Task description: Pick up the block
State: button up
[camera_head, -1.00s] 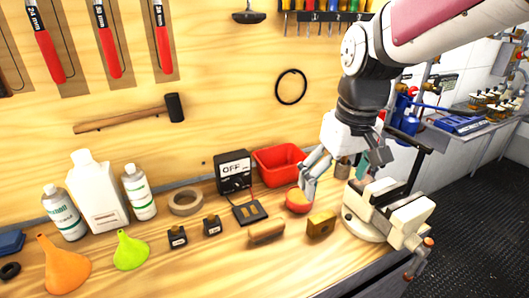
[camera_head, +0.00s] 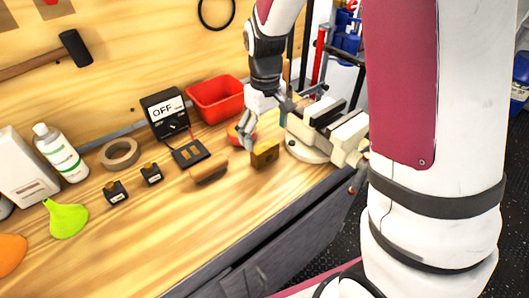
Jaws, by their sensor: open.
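A small yellow-brown block (camera_head: 265,155) lies on the wooden bench, just left of the vise base. My gripper (camera_head: 262,132) is above and slightly behind the block, fingers pointing down. It is open and the block is not between its fingers. The gap between the fingertips and the block cannot be judged exactly.
A vise (camera_head: 325,130) stands close to the right of my gripper. Bare bench lies in front of the block.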

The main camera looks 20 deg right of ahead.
aim_at(265, 145)
jog(key=shift+f, duration=2.85)
jog(key=c, duration=1.5)
jog(key=shift+c, duration=0.7)
jog(key=shift+r, duration=0.15)
